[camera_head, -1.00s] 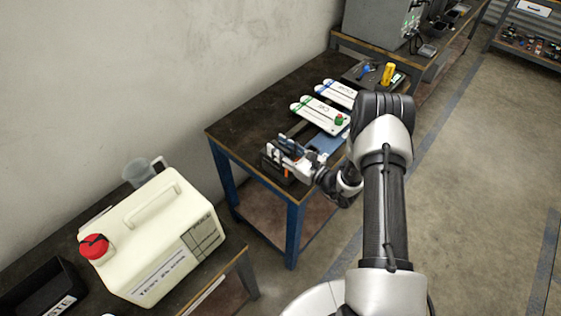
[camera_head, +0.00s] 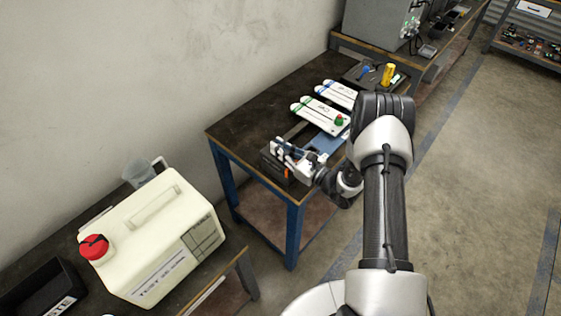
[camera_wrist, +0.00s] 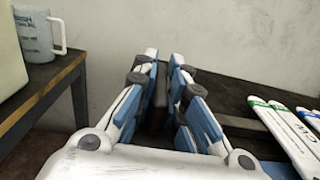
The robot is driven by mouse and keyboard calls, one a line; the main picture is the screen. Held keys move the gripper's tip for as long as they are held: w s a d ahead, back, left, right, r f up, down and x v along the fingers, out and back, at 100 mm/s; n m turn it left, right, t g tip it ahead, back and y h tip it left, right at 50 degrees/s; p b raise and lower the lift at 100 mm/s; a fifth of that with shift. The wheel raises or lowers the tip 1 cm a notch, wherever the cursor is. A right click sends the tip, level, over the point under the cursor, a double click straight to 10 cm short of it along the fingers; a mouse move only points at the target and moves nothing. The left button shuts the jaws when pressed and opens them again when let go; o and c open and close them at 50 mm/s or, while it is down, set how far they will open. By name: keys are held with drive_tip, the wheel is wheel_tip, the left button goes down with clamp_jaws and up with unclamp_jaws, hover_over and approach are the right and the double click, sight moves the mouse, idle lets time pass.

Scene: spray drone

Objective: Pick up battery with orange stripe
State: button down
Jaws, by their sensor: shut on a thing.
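The battery is a dark block (camera_head: 273,164) with an orange stripe (camera_head: 286,173), near the front left corner of the blue-legged table. My gripper (camera_head: 281,150) is over it from the right, with its white and blue fingers shut on it. In the wrist view the fingers of my gripper (camera_wrist: 165,68) point toward the wall, with a dark body (camera_wrist: 160,95) between them. The fingers hide part of the battery. I cannot tell whether it is clear of the table top.
White panels with green (camera_head: 316,113) and blue (camera_head: 338,93) ends lie behind the battery. A blue pad (camera_head: 327,141) lies beside it. A tray with a yellow item (camera_head: 388,74) is farther back. A large jug (camera_head: 150,240) and a measuring cup (camera_head: 140,174) stand on the near table.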

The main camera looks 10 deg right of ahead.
idle(0.3)
drive_tip(key=shift+r, duration=0.1)
wheel_tip(320, 180, up, 7)
drive_tip(key=p, duration=0.4)
drive_tip(key=shift+d+r+p, duration=0.1)
drive_tip(key=shift+r+p, duration=0.05)
drive_tip(key=shift+p, duration=0.25)
drive_tip(key=v, duration=1.7)
drive_tip(key=shift+s+d+r+p, duration=0.2)
drive_tip(key=shift+s+r+p, duration=0.15)
drive_tip(key=shift+r+p, duration=0.05)
